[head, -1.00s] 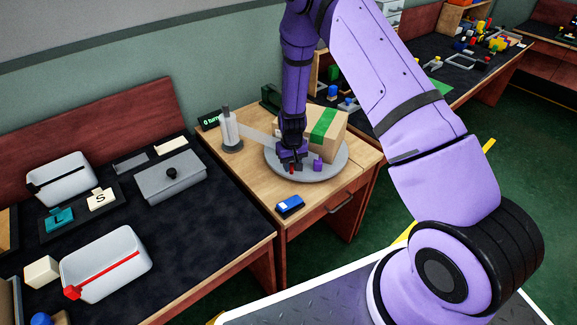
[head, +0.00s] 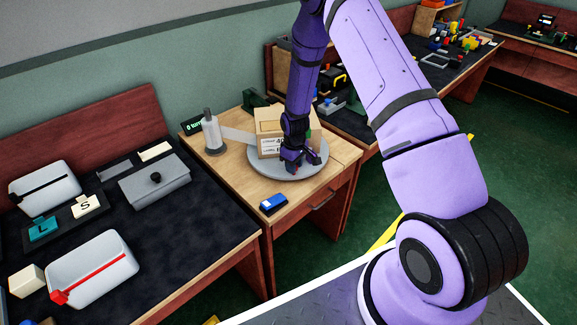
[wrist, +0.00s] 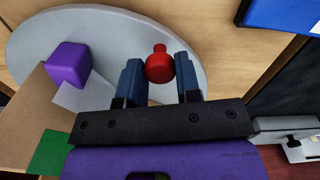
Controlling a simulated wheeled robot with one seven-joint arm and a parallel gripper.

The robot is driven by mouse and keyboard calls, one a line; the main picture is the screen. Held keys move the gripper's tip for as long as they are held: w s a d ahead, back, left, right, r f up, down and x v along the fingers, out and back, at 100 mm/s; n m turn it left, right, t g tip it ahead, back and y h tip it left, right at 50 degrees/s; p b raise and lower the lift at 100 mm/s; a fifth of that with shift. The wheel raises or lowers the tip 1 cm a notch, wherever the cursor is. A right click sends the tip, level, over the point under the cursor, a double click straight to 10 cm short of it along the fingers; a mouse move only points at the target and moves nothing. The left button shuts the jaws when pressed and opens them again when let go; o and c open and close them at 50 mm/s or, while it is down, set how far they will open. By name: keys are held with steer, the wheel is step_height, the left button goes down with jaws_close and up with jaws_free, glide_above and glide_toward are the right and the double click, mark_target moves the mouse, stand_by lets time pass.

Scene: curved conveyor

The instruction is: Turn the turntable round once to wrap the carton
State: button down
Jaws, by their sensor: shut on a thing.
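The grey round turntable (head: 262,172) sits on a wooden table, with the brown carton (head: 270,146) standing on it. A label faces me, and the carton's green band shows in the wrist view (wrist: 48,153). A pale film strip (head: 238,135) runs from an upright roll (head: 211,135) to the carton. My gripper (head: 298,167) is low over the turntable's near right part. In the wrist view it is shut on a red knob (wrist: 159,66), with a blue finger on each side. A purple block (wrist: 68,62) is on the turntable beside it.
A small display (head: 193,125) behind the roll appears to read 0 turns. A blue and white device (head: 273,203) lies on the wood in front of the turntable. A dark bench with pouches and a grey box (head: 155,181) adjoins at left.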

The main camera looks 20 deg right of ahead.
mark_target(310, 169)
steer(key=shift+s+d+n, duration=0.15)
steer(key=shift+d+n, duration=0.7)
steer(key=shift+d, duration=0.25)
steer(key=shift+s+d+n, duration=0.15)
steer(key=shift+d+n, duration=0.7)
steer(key=shift+d, duration=0.25)
steer(key=shift+d+n, duration=0.7)
steer(key=shift+d, duration=0.2)
steer(key=shift+w+d+n, duration=0.2)
steer(key=shift+d+n, duration=0.3)
steer(key=shift+d, duration=0.05)
steer(key=shift+w+d+n, duration=0.15)
steer(key=shift+d+n, duration=0.35)
steer(key=shift+d, duration=0.05)
steer(key=shift+d, duration=0.1)
steer(key=c, duration=0.8)
jaws_free()
steer(key=shift+r, duration=0.1)
step_height(310, 169, up, 11)
steer(key=shift+f, duration=0.2)
